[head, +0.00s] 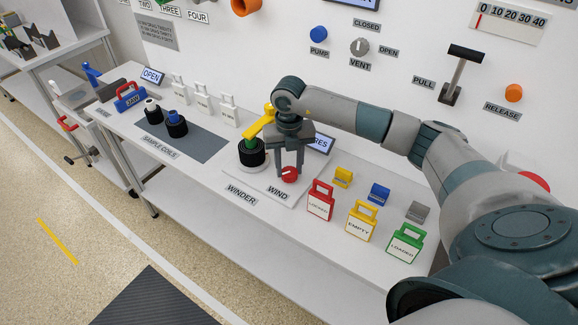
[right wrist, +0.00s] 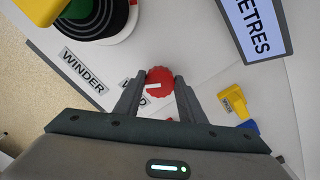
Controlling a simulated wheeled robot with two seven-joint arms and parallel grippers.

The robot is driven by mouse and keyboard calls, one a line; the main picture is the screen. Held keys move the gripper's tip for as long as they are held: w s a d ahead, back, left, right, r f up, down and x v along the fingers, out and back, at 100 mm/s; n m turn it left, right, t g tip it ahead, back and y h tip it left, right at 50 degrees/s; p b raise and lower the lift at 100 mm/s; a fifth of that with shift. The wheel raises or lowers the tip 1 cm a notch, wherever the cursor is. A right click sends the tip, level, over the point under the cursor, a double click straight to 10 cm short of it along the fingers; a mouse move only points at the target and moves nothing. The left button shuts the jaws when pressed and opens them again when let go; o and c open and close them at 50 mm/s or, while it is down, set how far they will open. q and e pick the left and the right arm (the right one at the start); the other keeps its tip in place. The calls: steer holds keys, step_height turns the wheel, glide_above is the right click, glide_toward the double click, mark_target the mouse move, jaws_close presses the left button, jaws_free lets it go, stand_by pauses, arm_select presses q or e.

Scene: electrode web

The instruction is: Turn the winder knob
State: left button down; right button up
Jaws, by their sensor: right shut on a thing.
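The winder knob (head: 290,174) is a red scalloped disc with a white line, on the white winder plate above the WIND label (head: 278,192). It shows large in the right wrist view (right wrist: 160,82). My right gripper (head: 289,172) points down at the knob, and its two fingers are shut on the knob from both sides. In the right wrist view the fingertips (right wrist: 160,80) touch its left and right edges, and the white line lies nearly level. The black winder coil (head: 252,153) with a green core and yellow arm (head: 262,122) stands left of the gripper. My left gripper is not in view.
A METRES display (head: 320,143) stands just behind the gripper. Red (head: 320,200), yellow (head: 361,220) and green (head: 405,243) tags stand to the right of the winder. Sample coils (head: 176,125) stand on a grey mat (head: 195,148) to the left.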

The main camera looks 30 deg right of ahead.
mark_target(289, 170)
steer(key=shift+w+r, duration=0.1)
steer(key=o, duration=0.9)
steer(key=shift+c, duration=0.2)
steer(key=shift+o, duration=0.9)
steer(key=shift+r, duration=0.55)
step_height(289, 170, up, 5)
steer(key=shift+r+b, duration=0.1)
steer(key=shift+b, duration=0.75)
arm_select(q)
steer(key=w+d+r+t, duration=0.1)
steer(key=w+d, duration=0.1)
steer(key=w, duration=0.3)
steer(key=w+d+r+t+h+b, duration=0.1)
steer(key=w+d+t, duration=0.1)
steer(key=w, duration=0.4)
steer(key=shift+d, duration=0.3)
arm_select(e)
step_height(289, 170, up, 11)
